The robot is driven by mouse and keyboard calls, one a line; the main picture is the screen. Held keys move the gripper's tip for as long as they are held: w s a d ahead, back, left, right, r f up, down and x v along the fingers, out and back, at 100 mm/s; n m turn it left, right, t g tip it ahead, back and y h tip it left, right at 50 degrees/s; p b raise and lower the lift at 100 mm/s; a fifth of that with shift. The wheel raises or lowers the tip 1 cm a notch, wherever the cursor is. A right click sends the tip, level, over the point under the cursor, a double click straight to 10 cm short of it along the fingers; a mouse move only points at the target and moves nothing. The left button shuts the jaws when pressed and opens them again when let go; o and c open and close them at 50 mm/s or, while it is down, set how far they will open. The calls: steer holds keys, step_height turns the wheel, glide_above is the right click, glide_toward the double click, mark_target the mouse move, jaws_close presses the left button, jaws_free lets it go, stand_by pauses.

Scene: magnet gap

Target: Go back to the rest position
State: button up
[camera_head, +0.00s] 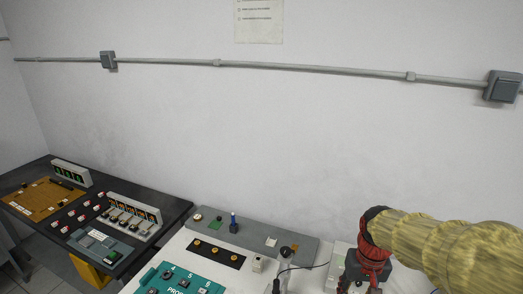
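My arm, in a yellow fabric-like sleeve, comes in from the right edge of the head view. Its dark end with red bands hangs down at the lower right, and my gripper (358,284) is at the bottom of it, over the right part of the white-topped bench (180,245). The fingers are small, dark and partly cut off by the bottom edge. I cannot tell whether they are open or shut, or whether they hold anything.
The bench bears a grey panel (262,237) with a blue-topped knob, a teal panel (178,282) numbered 4, 5, 6, and a black cable (300,267) near my gripper. A dark table (165,203) with instruments stands left. A wall with a conduit (290,67) is behind; the space above is clear.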

steer(key=s+a+r+t+b, duration=0.1)
steer(key=s+a+r+t, duration=0.1)
steer(key=s, duration=0.5)
steer(key=s+a+r+n+t+b, duration=0.1)
steer(key=s+a+r+t+b, duration=0.1)
steer(key=s+r, duration=0.3)
steer(key=shift+s+a+r+n+t, duration=0.3)
steer(key=shift+s+a+t, duration=0.25)
steer(key=shift+s, duration=0.55)
